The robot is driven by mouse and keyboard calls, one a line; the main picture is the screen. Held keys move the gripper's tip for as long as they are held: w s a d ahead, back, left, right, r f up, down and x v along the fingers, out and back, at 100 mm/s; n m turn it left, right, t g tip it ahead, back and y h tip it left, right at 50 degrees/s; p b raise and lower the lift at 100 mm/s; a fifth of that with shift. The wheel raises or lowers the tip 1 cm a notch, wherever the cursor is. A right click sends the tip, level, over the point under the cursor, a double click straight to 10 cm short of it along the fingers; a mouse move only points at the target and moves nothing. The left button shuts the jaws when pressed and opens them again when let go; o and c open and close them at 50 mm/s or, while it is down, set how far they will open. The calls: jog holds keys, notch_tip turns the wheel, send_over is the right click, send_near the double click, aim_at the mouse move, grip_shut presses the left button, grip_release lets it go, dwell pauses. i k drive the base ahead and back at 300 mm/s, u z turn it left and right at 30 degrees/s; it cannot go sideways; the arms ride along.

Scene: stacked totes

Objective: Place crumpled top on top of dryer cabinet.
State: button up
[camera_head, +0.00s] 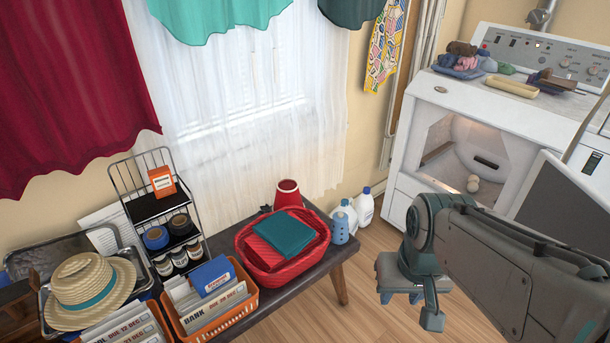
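The white dryer cabinet (405,163) stands at the right, with its front opening uncovered and the pale drum inside in view. A small beige lump (473,184) lies in the opening; it may be the crumpled top, but it is too small to tell. Several bunched cloth pieces, including a blue one (458,72), lie on the cabinet's top at the back left. My gripper (400,298) points down over the floor in front of the dryer, left of and below the opening. Its fingers look apart, with nothing seen between them. My arm hides part of the dryer's lower front.
A dark bench (335,257) at left holds a red basket (258,257), an orange file crate (178,325) and a straw hat (88,285). White bottles (364,207) stand by the wall.

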aim_at(553, 105)
jog(key=z, duration=0.05)
jog(key=i, duration=1.45)
jog(key=u, duration=0.55)
